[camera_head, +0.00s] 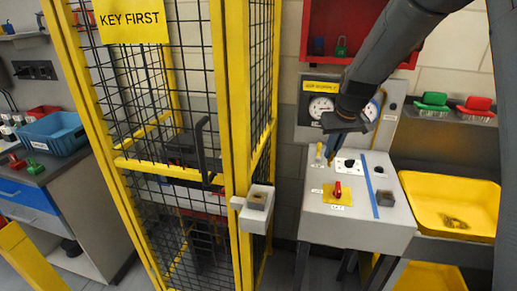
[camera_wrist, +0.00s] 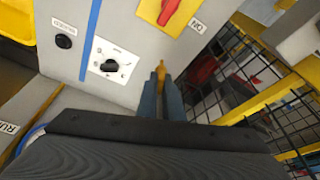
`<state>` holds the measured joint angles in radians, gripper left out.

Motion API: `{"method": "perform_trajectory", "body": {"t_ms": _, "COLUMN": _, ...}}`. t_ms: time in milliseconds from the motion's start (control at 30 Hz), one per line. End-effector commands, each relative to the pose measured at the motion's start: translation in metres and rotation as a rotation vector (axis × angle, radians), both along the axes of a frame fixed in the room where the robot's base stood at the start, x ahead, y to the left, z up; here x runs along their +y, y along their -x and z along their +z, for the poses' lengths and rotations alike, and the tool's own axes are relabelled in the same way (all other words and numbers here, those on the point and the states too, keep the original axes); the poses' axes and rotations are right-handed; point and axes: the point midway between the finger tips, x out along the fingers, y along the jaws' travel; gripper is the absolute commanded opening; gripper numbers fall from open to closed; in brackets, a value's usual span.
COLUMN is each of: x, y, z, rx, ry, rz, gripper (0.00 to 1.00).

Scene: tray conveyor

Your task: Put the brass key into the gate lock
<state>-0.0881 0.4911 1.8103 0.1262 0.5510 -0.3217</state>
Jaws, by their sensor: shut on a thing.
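My gripper (camera_head: 331,150) is over the grey console at the right of the gate. Its two blue fingers also show in the wrist view (camera_wrist: 162,90), shut on the small brass key (camera_wrist: 161,71). Only the key's end shows past the fingertips; the rest is hidden. The gate lock appears to be the grey box (camera_head: 258,197) on the yellow gate post, left of the console. The key is apart from this box, to its right and higher in the head view. The lock's opening is too small to make out.
The console top (camera_head: 320,212) bears a red switch (camera_head: 338,191) on a yellow plate, a black knob (camera_wrist: 110,65) and a black button (camera_wrist: 64,41). The yellow mesh gate (camera_head: 235,120) stands at left. A yellow tray (camera_head: 415,215) lies at right.

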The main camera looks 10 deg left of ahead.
Motion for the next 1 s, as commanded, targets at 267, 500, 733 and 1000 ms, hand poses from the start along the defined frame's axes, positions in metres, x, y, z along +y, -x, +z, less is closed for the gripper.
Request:
{"method": "perform_trajectory", "body": {"t_ms": 267, "x": 0.118, "y": 0.086, "z": 0.047, "rx": -0.002, "ry": -0.002, "rz": 0.57, "gripper": 0.0}}
{"method": "perform_trajectory", "body": {"t_ms": 500, "x": 0.187, "y": 0.16, "z": 0.076, "rx": 0.0, "ry": -0.001, "rz": 0.99, "gripper": 0.0}}
{"method": "perform_trajectory", "body": {"t_ms": 733, "x": 0.211, "y": 0.193, "z": 0.086, "rx": 0.001, "ry": 0.001, "rz": 1.169, "gripper": 0.0}}
{"method": "perform_trajectory", "body": {"t_ms": 1000, "x": 0.212, "y": 0.196, "z": 0.087, "rx": 0.001, "ry": 0.002, "rz": 1.183, "gripper": 0.0}}
